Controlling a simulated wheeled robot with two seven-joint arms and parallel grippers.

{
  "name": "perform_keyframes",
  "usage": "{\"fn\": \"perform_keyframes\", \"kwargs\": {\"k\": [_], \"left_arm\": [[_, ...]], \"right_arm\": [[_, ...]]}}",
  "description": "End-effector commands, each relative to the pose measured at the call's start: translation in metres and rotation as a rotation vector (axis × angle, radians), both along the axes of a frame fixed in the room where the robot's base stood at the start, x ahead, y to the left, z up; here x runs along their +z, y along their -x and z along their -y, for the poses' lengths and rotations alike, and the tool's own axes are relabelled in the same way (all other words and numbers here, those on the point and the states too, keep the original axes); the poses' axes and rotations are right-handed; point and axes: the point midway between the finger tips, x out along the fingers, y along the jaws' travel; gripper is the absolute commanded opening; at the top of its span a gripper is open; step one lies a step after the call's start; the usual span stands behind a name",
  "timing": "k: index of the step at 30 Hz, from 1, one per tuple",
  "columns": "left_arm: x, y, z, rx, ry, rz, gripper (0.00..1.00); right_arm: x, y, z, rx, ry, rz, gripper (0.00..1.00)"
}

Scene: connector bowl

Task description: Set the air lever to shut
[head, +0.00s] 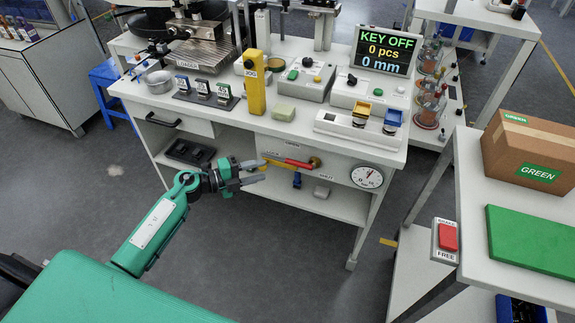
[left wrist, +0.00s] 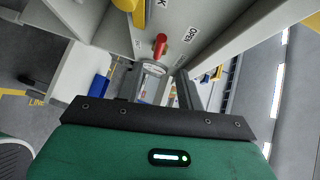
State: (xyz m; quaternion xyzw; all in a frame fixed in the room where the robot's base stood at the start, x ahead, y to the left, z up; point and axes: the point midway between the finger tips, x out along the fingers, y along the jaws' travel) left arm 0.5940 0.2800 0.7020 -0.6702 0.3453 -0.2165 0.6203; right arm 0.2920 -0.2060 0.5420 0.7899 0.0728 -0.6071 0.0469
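The air lever is a red handle (head: 298,163) on a brass pivot on the bench's front panel. In the head view it lies nearly level, reaching left from the pivot. An OPEN label (head: 293,146) is above it and a SHUT label (head: 325,176) is below right. My right gripper is not in view.
A yellow part (head: 273,161) is between my left gripper and the red handle, with a blue part (head: 297,180) below. A round gauge (head: 367,177) is to the right. The bench top (head: 300,131) overhangs the panel; a lower shelf (head: 335,207) is underneath.

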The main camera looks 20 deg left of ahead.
Motion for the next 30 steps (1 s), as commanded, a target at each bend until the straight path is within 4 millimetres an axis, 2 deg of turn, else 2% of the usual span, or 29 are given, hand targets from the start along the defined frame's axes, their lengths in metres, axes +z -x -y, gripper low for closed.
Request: {"fn": "perform_keyframes", "kwargs": {"k": [6, 12, 18, 27, 30], "left_arm": [[-0.006, -0.033, 0.036, 0.001, 0.004, 0.002, 0.38], [-0.011, -0.056, 0.06, 0.003, 0.004, 0.0, 0.38], [-0.014, -0.066, 0.072, 0.002, 0.002, -0.001, 0.38], [-0.015, -0.067, 0.073, 0.002, 0.001, -0.001, 0.38], [-0.015, -0.067, 0.073, 0.002, 0.001, -0.001, 0.2]], "right_arm": [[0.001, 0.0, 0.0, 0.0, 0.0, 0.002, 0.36], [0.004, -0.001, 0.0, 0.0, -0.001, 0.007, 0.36], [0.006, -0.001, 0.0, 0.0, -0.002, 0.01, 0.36], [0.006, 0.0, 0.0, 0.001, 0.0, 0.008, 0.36], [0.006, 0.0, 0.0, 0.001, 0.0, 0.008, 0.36]]}}
